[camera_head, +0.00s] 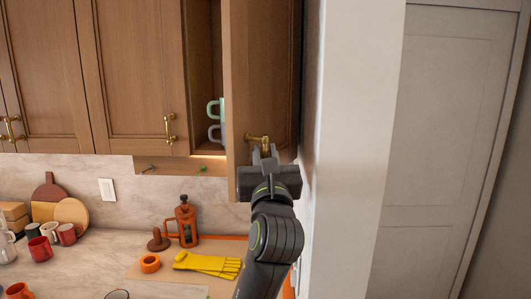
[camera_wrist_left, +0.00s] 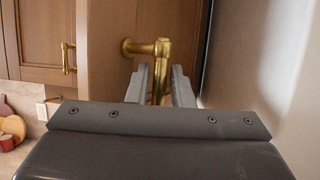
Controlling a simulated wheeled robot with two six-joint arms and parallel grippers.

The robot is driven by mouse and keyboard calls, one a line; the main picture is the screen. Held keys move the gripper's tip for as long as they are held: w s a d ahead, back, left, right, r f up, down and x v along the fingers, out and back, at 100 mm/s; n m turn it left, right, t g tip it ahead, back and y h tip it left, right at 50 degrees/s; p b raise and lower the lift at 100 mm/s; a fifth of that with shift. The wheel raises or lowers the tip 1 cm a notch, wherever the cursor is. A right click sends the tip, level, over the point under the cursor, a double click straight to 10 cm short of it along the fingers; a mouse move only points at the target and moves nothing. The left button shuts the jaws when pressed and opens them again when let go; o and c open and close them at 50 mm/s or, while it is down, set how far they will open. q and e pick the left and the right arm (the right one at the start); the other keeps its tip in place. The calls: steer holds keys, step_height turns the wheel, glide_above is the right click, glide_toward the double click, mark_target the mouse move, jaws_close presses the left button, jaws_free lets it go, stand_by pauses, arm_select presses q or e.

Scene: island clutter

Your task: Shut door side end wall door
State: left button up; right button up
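The wooden end wall cabinet door (camera_head: 245,70) stands open at the right end of the cabinet row, next to the white wall edge. Its brass handle (camera_head: 264,139) is near the door's lower edge and also shows in the left wrist view (camera_wrist_left: 160,72). My left gripper (camera_head: 265,152) is at the handle, with one finger close on each side of the bar; it appears shut on it. The fingers also show in the wrist view (camera_wrist_left: 160,85). The cabinet's opening (camera_head: 205,50) shows left of the door. My right gripper is not in view.
Light green and grey mugs (camera_head: 215,108) stand inside the cabinet. Closed doors with brass handles (camera_head: 170,128) are to the left. The counter below holds a French press (camera_head: 186,222), yellow gloves (camera_head: 208,263), orange tape (camera_head: 150,263) and several mugs. A white wall (camera_head: 355,150) is close on the right.

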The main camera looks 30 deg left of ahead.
arm_select(q)
steer(key=shift+s+d+r, duration=0.1)
steer(key=shift+s, duration=0.1)
jaws_close()
